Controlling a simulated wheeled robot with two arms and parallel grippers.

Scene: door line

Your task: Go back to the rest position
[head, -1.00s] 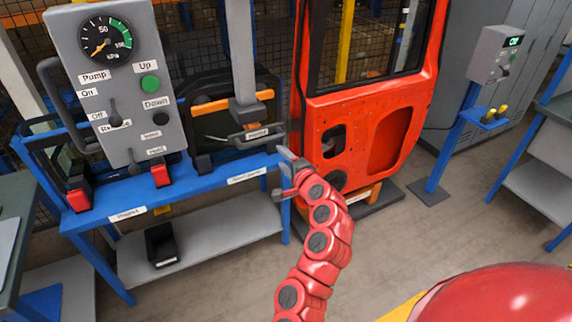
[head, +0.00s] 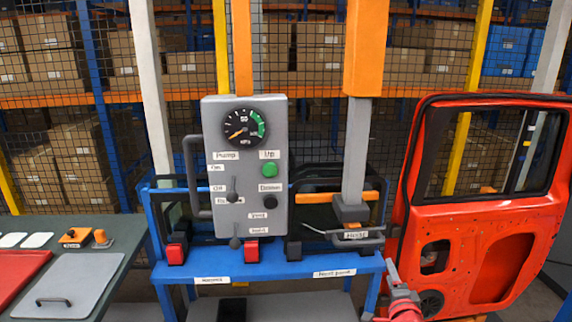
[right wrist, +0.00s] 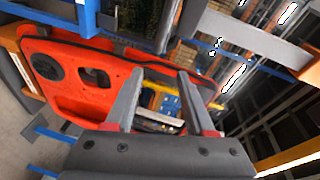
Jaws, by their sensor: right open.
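My right gripper (head: 393,274) shows at the bottom of the head view, right of the blue stand's front edge and in front of the red door (head: 462,262). Only the gripper and a bit of the red wrist are in the picture. In the right wrist view its two grey fingers (right wrist: 157,88) are spread apart with nothing between them. The red door (right wrist: 85,88) lies beyond them there. My left gripper is in neither view.
The blue stand (head: 268,271) carries a grey control panel (head: 244,165) with a gauge and buttons. A grey post ends at a handle marked Hoist (head: 356,236). A dark green table (head: 100,262) stands left. Mesh and shelves with boxes close the back.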

